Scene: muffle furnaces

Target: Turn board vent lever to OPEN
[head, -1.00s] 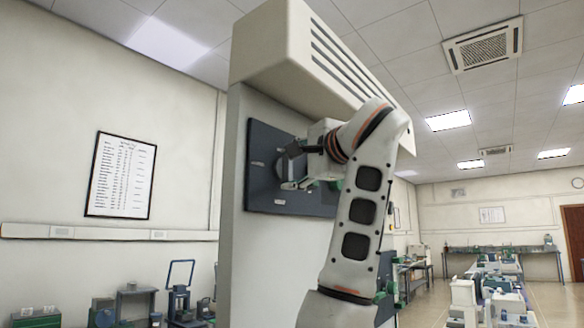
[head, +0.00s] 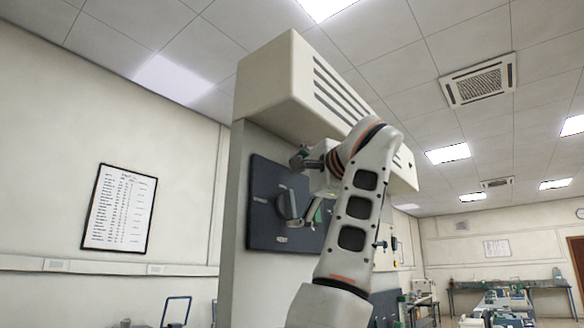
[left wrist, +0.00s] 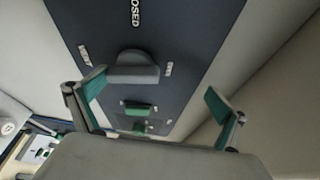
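The dark blue vent board (head: 264,232) is on the side of a pale panel under a slatted hood. It also shows in the left wrist view (left wrist: 195,30), with a label ending in "OSED" at the top. A grey lever (left wrist: 132,70) stands out from the board; it also shows in the head view (head: 283,207). My left gripper (left wrist: 157,88) is open in front of the board. One finger's green pad is close beside the lever's left end; I cannot tell whether they touch. The other finger is well apart, to the right. My right gripper is out of view.
The pale hood (head: 300,85) juts out just above my left arm. Small green parts (left wrist: 138,108) show on the board below the lever. A framed chart (head: 119,209) hangs on the left wall. Benches with equipment stand at the far right.

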